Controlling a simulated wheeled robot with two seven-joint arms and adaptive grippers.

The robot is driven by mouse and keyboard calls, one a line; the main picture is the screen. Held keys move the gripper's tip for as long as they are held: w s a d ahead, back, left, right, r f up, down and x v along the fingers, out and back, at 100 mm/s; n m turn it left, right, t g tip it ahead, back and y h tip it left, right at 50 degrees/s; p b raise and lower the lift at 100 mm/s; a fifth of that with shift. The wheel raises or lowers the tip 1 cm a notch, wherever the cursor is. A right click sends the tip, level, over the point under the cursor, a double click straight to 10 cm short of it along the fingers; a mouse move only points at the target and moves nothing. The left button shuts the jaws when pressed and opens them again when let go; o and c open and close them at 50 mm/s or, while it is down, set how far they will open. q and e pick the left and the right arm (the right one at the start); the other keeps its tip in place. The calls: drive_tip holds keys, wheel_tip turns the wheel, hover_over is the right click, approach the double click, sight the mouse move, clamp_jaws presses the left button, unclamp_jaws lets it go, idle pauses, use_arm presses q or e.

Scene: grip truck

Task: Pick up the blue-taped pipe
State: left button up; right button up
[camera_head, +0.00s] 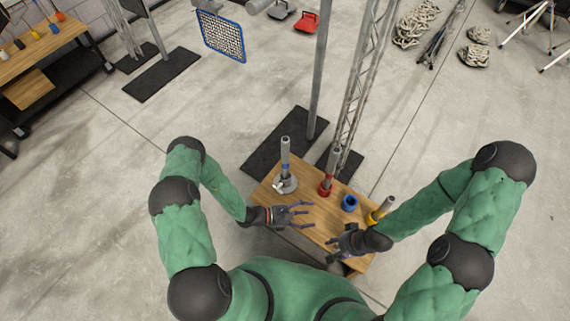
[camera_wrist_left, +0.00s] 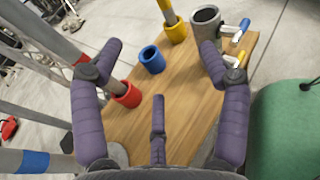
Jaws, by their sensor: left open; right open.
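The blue-taped pipe (camera_head: 285,150) is grey and stands upright in a pale round base at the table's left end. In the left wrist view the pipe's blue band (camera_wrist_left: 35,161) shows at the lower left edge. My left gripper (camera_head: 304,214) is open and empty, in front of and slightly right of that pipe's base, apart from it.
On the wooden table (camera_head: 300,228) stand a red holder (camera_head: 326,187) with a pipe, an empty blue holder (camera_head: 350,203) and a yellow holder (camera_head: 375,217) with a pipe. A grey cup (camera_wrist_left: 205,18) is at the far end. A truss tower (camera_head: 360,90) and pole (camera_head: 319,75) rise behind.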

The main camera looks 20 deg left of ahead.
use_arm(q)
drive_tip(key=w+a+f+n+t+y, duration=0.2)
drive_tip(key=w+a+n+t+y, duration=0.2)
drive_tip(key=w+a+n+t, duration=0.3)
drive_tip(key=n+t+y, duration=0.3)
drive_tip(key=t+y, duration=0.2)
drive_tip(key=y, duration=0.1)
approach(283, 164)
drive_tip(key=w+f, duration=0.1)
drive_tip(key=shift+y, duration=0.4)
drive_tip(key=w+b, duration=0.1)
drive_tip(key=w, duration=0.2)
drive_tip(key=w+d+b, duration=0.1)
drive_tip(key=w+b, duration=0.1)
drive_tip(key=w, duration=0.1)
drive_tip(key=w+d+b, duration=0.1)
drive_tip(key=w, duration=0.2)
drive_tip(key=shift+w+f, duration=0.2)
drive_tip(key=shift+w, duration=0.05)
drive_tip(key=shift+w+d+r+b, duration=0.1)
drive_tip(key=shift+w+b, duration=0.3)
drive_tip(key=shift+w, duration=0.2)
clamp_jaws()
